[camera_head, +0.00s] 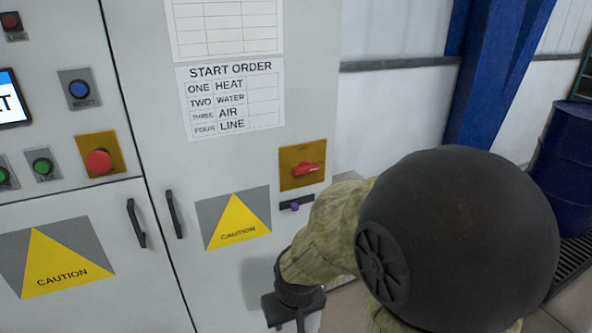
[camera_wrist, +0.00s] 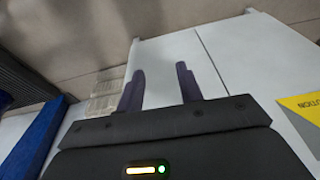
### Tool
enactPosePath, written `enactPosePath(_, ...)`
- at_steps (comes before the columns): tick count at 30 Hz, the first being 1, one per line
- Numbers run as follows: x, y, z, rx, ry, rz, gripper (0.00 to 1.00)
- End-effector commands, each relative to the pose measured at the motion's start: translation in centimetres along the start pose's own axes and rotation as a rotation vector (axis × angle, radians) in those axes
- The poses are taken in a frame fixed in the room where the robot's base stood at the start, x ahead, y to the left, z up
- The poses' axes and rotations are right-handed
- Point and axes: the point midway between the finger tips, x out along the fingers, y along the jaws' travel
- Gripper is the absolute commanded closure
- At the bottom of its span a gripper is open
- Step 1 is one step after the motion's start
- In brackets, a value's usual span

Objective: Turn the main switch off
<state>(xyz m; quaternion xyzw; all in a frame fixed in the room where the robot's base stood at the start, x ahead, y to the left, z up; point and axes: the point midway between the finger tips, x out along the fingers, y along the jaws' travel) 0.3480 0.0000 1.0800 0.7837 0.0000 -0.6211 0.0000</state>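The main switch (camera_head: 308,169) is a red rotary handle on a yellow plate, on the grey cabinet door in the head view. The handle lies roughly horizontal, tilted slightly. My gripper (camera_wrist: 160,69) shows in the wrist view with two dark fingers apart and nothing between them. In the head view only its dark body shows at the bottom edge, below the switch and apart from it; the fingers are out of sight there. The switch is not visible in the wrist view.
A small dark bar with a purple piece (camera_head: 295,205) sits just under the switch plate. A red emergency button (camera_head: 98,161) and green buttons are on the left panel. Door handles (camera_head: 174,214) stick out. A blue barrel (camera_head: 567,165) stands at right.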

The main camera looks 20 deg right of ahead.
Motion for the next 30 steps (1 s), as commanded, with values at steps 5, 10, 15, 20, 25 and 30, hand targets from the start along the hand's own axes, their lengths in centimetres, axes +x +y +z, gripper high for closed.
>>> enactPosePath(5,0.0,0.0,0.0,0.000,0.000,0.000,0.64)
enactPosePath(10,0.3,0.4,-0.6,0.008,0.024,0.007,0.34)
enactPosePath(15,1.6,3.1,-4.7,0.045,0.179,0.047,0.02)
enactPosePath(20,2.2,8.0,-11.1,0.090,0.447,0.098,0.02)
enactPosePath(25,1.1,13.3,-16.9,0.104,0.747,0.122,0.02)
enactPosePath(30,-0.8,17.6,-20.6,0.076,1.022,0.097,0.02)
